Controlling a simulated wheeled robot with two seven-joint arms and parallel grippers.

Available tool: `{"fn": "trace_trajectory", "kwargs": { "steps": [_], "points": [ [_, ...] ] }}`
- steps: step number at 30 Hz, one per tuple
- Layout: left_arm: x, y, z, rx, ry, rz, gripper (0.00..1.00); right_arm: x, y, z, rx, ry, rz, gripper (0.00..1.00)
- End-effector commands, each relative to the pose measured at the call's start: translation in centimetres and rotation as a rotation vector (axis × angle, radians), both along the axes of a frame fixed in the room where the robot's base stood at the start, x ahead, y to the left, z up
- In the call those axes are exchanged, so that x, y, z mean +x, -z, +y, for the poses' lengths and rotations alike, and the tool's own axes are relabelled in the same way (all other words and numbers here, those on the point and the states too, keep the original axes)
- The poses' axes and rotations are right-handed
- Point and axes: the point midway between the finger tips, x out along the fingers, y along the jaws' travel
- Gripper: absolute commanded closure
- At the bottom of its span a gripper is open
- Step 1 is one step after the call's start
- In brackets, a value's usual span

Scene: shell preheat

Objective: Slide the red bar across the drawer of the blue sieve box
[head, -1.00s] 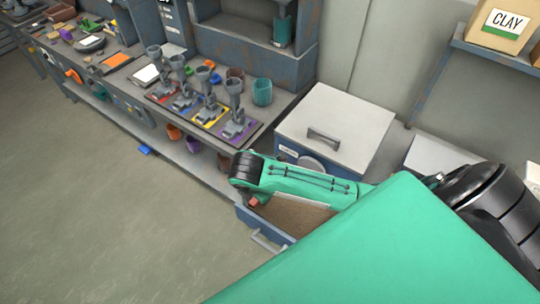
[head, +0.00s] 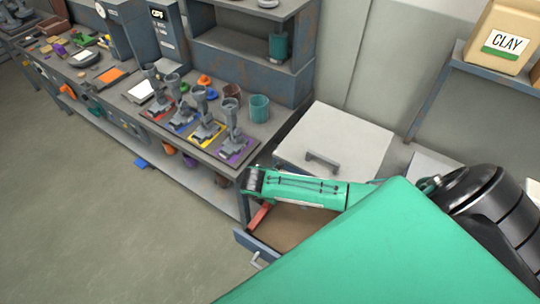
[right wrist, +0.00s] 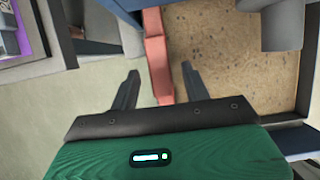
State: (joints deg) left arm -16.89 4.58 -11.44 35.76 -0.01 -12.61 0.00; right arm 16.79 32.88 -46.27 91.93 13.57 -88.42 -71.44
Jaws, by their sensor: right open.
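The red bar (head: 260,216) lies at the left side of the open drawer (head: 258,246) in the head view. The drawer holds a brown, grainy layer and stands out in front of the pale-lidded sieve box (head: 345,137). In the right wrist view the red bar (right wrist: 157,57) runs lengthwise along the drawer's left side. My right gripper (right wrist: 160,80) is open, with the bar's near part between its two spread fingers and gaps on both sides. My right forearm covers part of the drawer in the head view and hides the fingers there. My left gripper is not in view.
A grey cylinder (right wrist: 282,24) stands over the drawer's far right in the right wrist view. A bench with several metal stands on coloured mats and a teal cup (head: 259,108) is to the left. A clay box (head: 503,38) sits on a shelf at right.

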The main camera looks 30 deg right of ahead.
Motion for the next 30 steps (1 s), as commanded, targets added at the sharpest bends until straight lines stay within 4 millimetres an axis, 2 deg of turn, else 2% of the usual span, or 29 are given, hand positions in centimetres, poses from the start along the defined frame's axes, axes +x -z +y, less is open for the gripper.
{"fn": "trace_trajectory", "kwargs": {
  "steps": [1,4,16,17,24,30],
  "points": [
    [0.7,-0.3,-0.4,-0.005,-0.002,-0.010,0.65,0.1,0.4,-0.2,0.000,0.001,0.000,0.53],
    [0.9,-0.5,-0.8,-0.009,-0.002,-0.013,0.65,0.3,1.3,-0.5,0.000,0.001,0.000,0.53],
    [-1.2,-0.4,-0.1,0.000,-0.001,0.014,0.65,0.4,2.0,-0.8,0.001,-0.001,-0.002,0.53],
    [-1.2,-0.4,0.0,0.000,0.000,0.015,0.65,0.4,2.0,-0.8,0.001,-0.001,-0.002,0.55],
    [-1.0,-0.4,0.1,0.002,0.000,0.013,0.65,0.3,2.0,-0.8,0.000,0.000,-0.001,1.00],
    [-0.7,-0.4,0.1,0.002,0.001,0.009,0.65,0.4,2.0,-0.8,0.000,0.001,-0.001,1.00]
  ]
}}
